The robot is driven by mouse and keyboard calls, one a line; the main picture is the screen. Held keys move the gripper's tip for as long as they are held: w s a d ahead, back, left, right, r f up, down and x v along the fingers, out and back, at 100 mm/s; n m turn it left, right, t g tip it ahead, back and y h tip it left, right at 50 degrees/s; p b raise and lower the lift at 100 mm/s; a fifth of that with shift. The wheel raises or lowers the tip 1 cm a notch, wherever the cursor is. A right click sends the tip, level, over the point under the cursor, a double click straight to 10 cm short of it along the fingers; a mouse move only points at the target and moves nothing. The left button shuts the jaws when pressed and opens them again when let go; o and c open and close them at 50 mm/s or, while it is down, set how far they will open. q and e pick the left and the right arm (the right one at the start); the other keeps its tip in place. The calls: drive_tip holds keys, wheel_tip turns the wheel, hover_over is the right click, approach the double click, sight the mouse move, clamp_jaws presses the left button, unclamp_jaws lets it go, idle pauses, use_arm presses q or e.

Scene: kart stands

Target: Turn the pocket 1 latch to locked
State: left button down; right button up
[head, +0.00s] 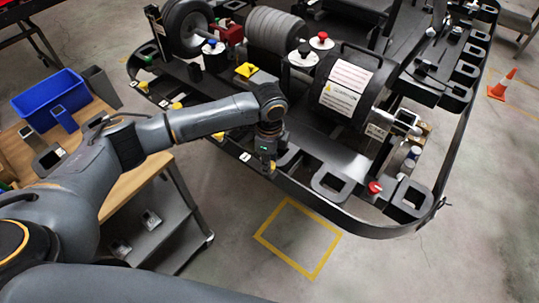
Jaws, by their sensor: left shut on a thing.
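My left gripper (270,170) points down at the front edge of the black kart frame (330,206). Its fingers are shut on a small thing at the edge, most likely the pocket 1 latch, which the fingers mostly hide. I cannot tell which way the latch is turned. Black square pockets line the frame, one of them a pocket (331,184) just right of the gripper. A red knob (375,187) sits further right on the same edge. My right gripper is out of view.
A wooden-topped bench (125,188) with a blue bin (49,98) stands at the left. A labelled black drum (345,88) sits on the kart behind my gripper. A yellow square (297,238) marks open floor in front. An orange cone (503,85) stands at the right.

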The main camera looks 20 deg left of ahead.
use_arm(q)
drive_tip(key=m+p, duration=0.1)
drive_tip(key=m, duration=0.1)
drive_tip(key=shift+r+m, duration=0.15)
drive_tip(key=shift+m, duration=0.25)
drive_tip(key=m+p, duration=0.1)
drive_tip(key=m, duration=0.2)
drive_tip(key=shift+m+p, duration=0.3)
drive_tip(key=m, duration=0.3)
drive_tip(key=shift+p, duration=0.3)
drive_tip(key=shift+m, duration=1.5)
drive_tip(key=c, duration=1)
unclamp_jaws()
